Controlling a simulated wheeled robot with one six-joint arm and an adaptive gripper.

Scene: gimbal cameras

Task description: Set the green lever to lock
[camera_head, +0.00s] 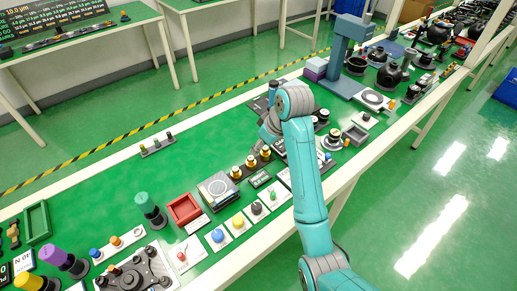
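A row of small white plates with coloured knobs stands near the front edge of the green table. A small green-topped piece (273,196) at the right end of this row may be the green lever; its setting and any lock mark are too small to read. My gripper (268,132) is past the top of my teal arm, above the table and beyond the row, apart from the green piece. Its fingers are small and partly hidden by my arm, so I cannot tell whether they are open or shut.
Beside the green piece are dark (256,208), yellow (238,221) and blue (218,236) knobs. A red tray (184,209) and a dark-green cylinder (147,205) stand to the left. A blue press stand (343,60) is at the back right. The table's left-middle is mostly clear.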

